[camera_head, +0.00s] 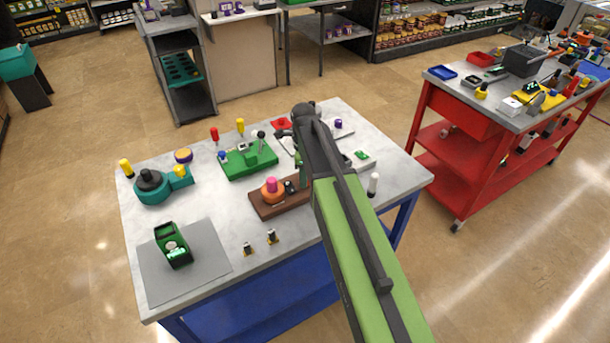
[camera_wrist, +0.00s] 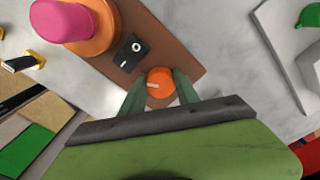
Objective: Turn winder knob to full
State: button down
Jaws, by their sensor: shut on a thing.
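The winder knob (camera_wrist: 160,82) is a round orange knob with a white mark, at the edge of a brown board (camera_wrist: 180,47) in the wrist view. My gripper (camera_wrist: 159,85) has one green finger on each side of the knob and is shut on it. The white mark points roughly left. A black switch block (camera_wrist: 130,52) and an orange round base (camera_wrist: 95,35) with a pink cap (camera_wrist: 62,20) stand on the same board. In the head view my arm hides the knob, and my gripper (camera_head: 303,180) is at the right end of the board.
The grey table (camera_head: 210,215) also holds a green board (camera_head: 249,160), a teal and black device (camera_head: 152,187), a green device on a grey mat (camera_head: 172,243), and two small brass-and-black parts in front. A white cylinder (camera_head: 373,184) stands right of my arm.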

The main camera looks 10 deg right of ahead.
jog(key=c, duration=0.9)
grip_release()
jog(key=shift+w, duration=0.1)
notch_tip(320, 180, up, 18)
jog(key=p, duration=1.7)
jog(key=shift+f, duration=0.25)
